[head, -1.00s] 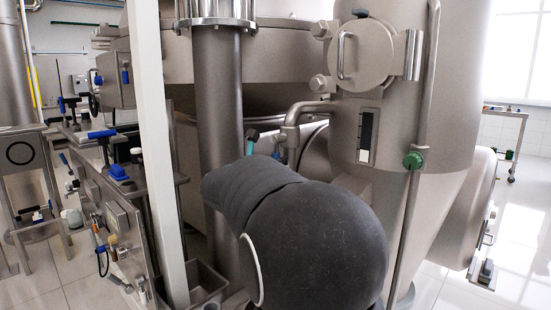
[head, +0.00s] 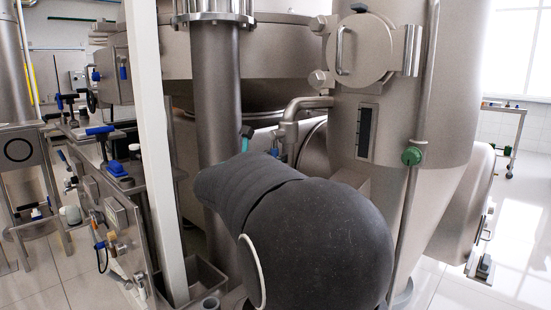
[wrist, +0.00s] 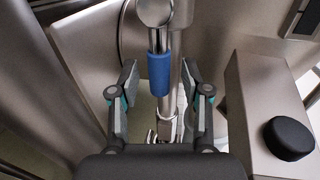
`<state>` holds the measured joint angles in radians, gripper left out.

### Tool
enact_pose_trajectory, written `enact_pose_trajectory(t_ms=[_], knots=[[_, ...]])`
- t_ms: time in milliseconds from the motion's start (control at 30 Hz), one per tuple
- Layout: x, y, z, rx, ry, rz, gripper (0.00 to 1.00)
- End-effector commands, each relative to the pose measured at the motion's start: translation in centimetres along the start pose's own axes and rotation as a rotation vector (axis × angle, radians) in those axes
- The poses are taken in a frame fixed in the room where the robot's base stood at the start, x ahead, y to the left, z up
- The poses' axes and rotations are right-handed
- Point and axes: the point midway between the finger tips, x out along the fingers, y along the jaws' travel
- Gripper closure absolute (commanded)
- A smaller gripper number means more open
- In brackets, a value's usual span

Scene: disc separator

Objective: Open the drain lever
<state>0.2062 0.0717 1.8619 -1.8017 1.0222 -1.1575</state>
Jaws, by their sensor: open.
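A lever with a blue sleeve (wrist: 159,73) and a round metal top shows in the wrist view, upright in the picture; it appears to be the drain lever. My gripper (wrist: 158,88) is open, with one finger on each side of the sleeve's lower part in the picture. No finger clearly touches it, and I cannot tell how deep the sleeve sits between them. In the head view my dark arm covers the lever and most of the gripper; only a small teal and dark piece of it shows beside the grey column.
A metal block with a black knob (wrist: 288,138) stands close to the right of my gripper. In the head view, a large steel vessel (head: 385,190) is at right, with a grey vertical column (head: 220,90) and white post (head: 156,150) to the left.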

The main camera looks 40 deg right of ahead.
Motion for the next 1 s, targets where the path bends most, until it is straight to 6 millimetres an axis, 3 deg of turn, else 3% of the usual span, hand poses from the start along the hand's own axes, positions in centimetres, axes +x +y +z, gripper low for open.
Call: enact_pose_trajectory(t_ms=[300,500,700,1000], knots=[[-6.3,0.1,0.0,-0.002,0.0,0.005,0.53],[-9.2,0.1,-0.1,-0.001,0.0,0.003,0.53],[-10.4,0.0,-0.1,-0.001,0.001,0.001,0.53],[-10.4,0.0,-0.1,-0.002,0.001,0.0,0.53]])
